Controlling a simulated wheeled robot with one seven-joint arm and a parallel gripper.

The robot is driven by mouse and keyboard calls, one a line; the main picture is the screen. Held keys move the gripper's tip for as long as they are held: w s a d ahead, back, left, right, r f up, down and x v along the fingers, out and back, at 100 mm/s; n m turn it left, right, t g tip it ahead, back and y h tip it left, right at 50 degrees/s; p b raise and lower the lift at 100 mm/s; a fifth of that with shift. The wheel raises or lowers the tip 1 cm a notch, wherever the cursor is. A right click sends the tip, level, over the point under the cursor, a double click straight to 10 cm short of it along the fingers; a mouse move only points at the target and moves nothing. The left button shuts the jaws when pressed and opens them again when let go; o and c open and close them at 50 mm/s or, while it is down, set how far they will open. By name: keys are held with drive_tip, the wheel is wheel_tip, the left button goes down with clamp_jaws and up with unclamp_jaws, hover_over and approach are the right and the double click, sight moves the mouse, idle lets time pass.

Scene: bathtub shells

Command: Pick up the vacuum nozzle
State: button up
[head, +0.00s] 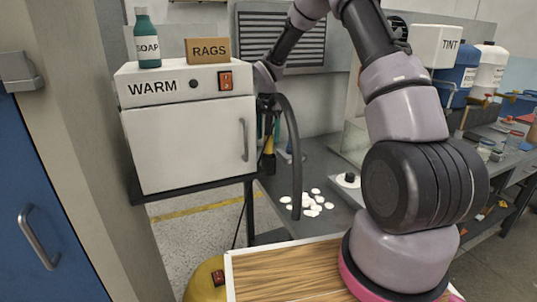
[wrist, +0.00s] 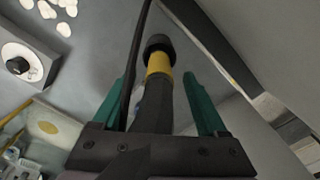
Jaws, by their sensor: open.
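The vacuum nozzle (head: 268,147) shows in the head view as a dark, slim piece with a yellow band, just below my gripper (head: 268,128). In the wrist view my gripper (wrist: 160,80) is open, with one green finger on each side of the nozzle (wrist: 158,66). The nozzle runs up the middle of that view, with a yellow band and a black end piece. Gaps show between it and both fingers, so it is not clamped. How its near end is supported is hidden behind my gripper.
A black hose (head: 295,150) curves down beside my gripper to the grey bench (head: 270,195). White shells (head: 312,203) lie on the bench. The white WARM cabinet (head: 185,140) stands close on the left, carrying a soap bottle (head: 147,40) and a RAGS box (head: 208,50).

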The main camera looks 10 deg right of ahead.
sight(269, 143)
wheel_tip(269, 143, down, 4)
drive_tip(key=shift+d+r, duration=0.1)
clamp_jaws()
